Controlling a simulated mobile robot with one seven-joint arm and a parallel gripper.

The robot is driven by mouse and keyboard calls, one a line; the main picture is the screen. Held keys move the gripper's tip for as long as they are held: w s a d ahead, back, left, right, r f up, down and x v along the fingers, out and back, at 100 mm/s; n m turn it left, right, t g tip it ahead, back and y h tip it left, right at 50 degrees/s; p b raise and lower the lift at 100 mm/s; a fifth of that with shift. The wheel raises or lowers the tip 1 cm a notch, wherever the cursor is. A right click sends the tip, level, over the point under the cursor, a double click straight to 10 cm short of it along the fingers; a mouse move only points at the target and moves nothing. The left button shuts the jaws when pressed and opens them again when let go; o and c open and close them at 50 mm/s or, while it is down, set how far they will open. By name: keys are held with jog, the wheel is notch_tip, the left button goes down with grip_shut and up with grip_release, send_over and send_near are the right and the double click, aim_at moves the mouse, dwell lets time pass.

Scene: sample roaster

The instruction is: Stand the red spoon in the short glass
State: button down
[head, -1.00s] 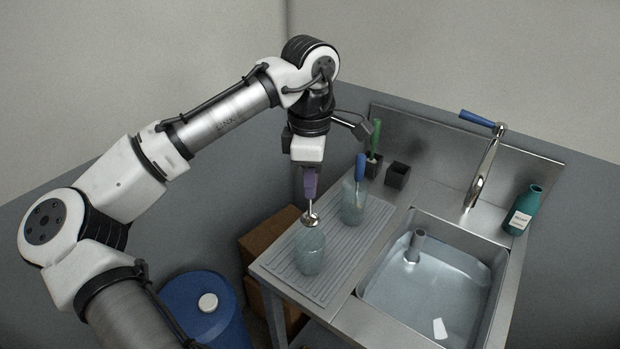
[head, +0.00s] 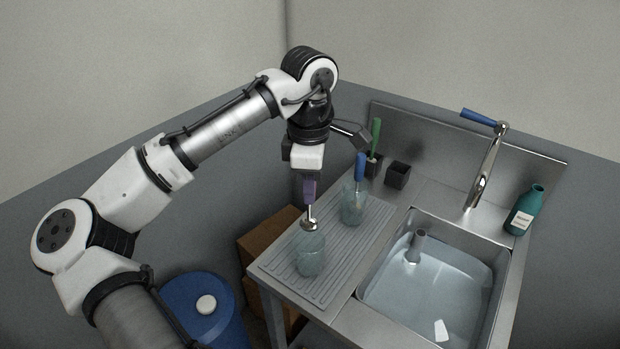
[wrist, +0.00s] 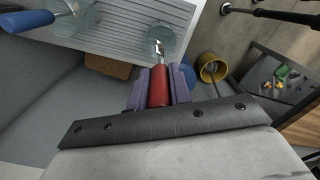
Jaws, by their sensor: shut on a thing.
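My gripper (head: 309,192) has purple fingers and is shut on the red spoon's handle. The red handle (wrist: 160,88) shows between the fingers in the wrist view; the fingers hide it in the head view. The spoon hangs with its metal bowl (head: 309,225) down, at the mouth of the near clear glass (head: 311,258). I cannot tell whether its tip is below the rim. This glass stands upright on the ribbed drainboard (head: 284,262) and also shows in the wrist view (wrist: 169,33). A second glass (head: 352,208) behind it holds a blue-handled utensil (head: 360,166).
The sink (head: 430,290) with water, and its tap (head: 484,175), lie right of the drainboard. A teal bottle (head: 524,210) stands far right. Two dark holders (head: 397,174) stand at the back, one with a green-handled utensil (head: 376,136). A blue barrel (head: 190,318) stands front left.

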aim_at(310, 219)
jog(key=shift+f+b, duration=2.25)
jog(key=shift+f, duration=3.1)
jog(key=c, duration=1.2)
grip_release()
jog(key=shift+r, duration=0.15)
notch_tip(310, 219, up, 14)
jog(key=shift+f+b, duration=0.2)
jog(key=shift+b, duration=0.35)
